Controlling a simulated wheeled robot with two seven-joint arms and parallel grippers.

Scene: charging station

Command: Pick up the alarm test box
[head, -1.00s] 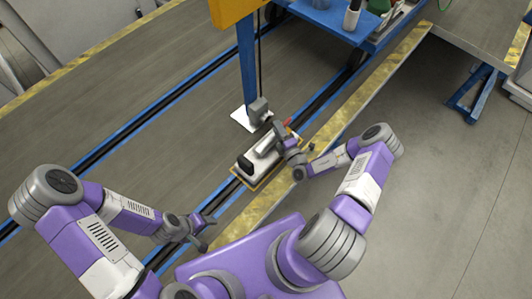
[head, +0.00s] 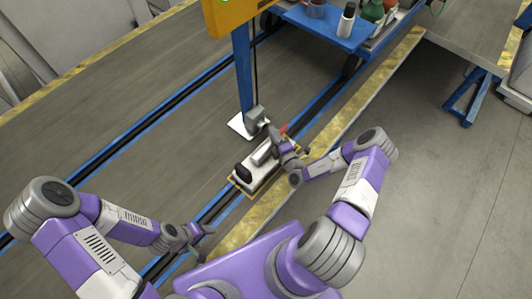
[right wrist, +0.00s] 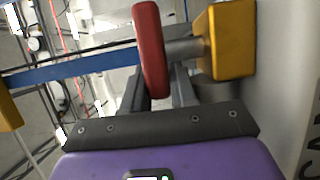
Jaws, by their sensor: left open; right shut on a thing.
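The alarm test box looks to be the pale box (head: 252,172) with a black end and a grey bar on top, on a yellow-edged base over the blue rail. A pale lettered surface lies at the right edge. My left gripper (head: 198,237) is open and empty, to the left, above the rail.
A blue post (head: 243,70) with a white foot plate (head: 240,126) stands just behind the box. A blue cart (head: 330,27) with bottles is at the top right. A yellow-marked floor edge (head: 325,140) runs beside the rails.

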